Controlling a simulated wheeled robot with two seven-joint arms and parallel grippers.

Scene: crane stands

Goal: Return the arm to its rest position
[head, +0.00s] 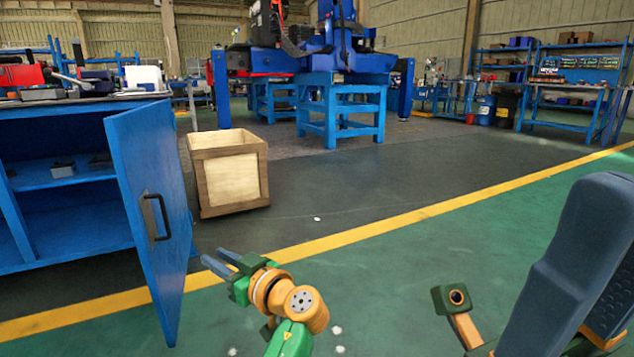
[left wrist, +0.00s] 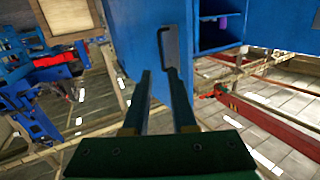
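My left arm comes in at the bottom of the head view, green and orange. Its gripper (head: 222,259) points up and left, just right of the open blue cabinet door (head: 150,185). The two fingers are apart with nothing between them. In the left wrist view the gripper (left wrist: 158,72) also shows open and empty. The door's dark handle (head: 157,217) appears left of the fingers in the head view. In the left wrist view the handle (left wrist: 170,45) shows beyond the fingertips; I cannot tell the exact gap.
The blue cabinet (head: 70,220) has open shelves with small parts; tools lie on its top. A wooden crate (head: 232,178) stands on the floor behind the door. Blue stands (head: 343,105) hold machinery farther back. The green floor right of my left arm is clear.

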